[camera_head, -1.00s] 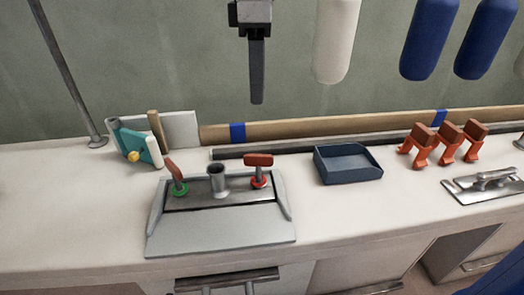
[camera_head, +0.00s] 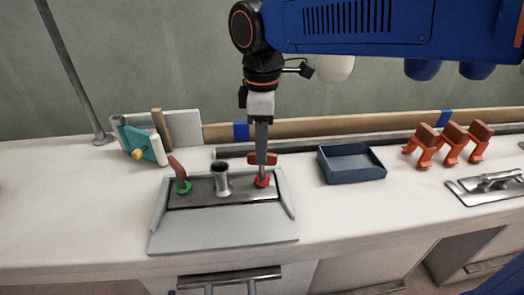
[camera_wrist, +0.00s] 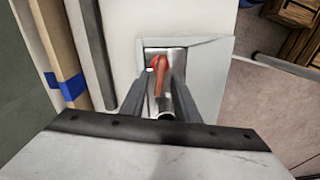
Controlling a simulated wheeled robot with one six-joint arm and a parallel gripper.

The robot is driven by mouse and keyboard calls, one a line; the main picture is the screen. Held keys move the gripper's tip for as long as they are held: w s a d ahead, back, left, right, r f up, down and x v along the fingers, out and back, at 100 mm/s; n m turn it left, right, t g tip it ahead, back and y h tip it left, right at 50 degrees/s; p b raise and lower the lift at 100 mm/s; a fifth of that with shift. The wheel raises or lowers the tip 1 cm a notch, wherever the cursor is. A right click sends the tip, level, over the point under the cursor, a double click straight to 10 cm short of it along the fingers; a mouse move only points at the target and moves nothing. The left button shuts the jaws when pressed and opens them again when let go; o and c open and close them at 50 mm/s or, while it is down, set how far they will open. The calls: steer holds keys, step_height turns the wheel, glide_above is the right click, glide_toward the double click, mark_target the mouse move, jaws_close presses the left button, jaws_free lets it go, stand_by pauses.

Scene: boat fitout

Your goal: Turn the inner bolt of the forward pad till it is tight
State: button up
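My gripper (camera_head: 262,152) points down over the right end of a grey tray-like panel (camera_head: 222,233). Its fingers hide part of a red lever handle with a red collar (camera_head: 262,182). In the wrist view my gripper (camera_wrist: 159,82) has its fingers apart, with the red handle (camera_wrist: 158,63) showing between and just beyond their tips. I cannot tell whether they touch it. A second red handle with a green collar (camera_head: 182,188) stands at the panel's left, tilted. A metal cup-shaped post (camera_head: 221,180) stands between the handles. I cannot make out a bolt or which part is the forward pad.
A dark blue open bin (camera_head: 350,168) is right of the panel. Several orange clamps (camera_head: 447,145) and a metal plate with a cleat (camera_head: 490,186) lie farther right. A teal-and-white item (camera_head: 140,145) stands at the back left.

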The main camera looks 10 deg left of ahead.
steer(key=shift+f, duration=0.95)
jaws_close()
steer(key=shift+m, duration=0.3)
steer(key=m, duration=0.3)
steer(key=shift+m, duration=0.3)
steer(key=shift+r+m, duration=0.1)
steer(key=shift+m, duration=2.1)
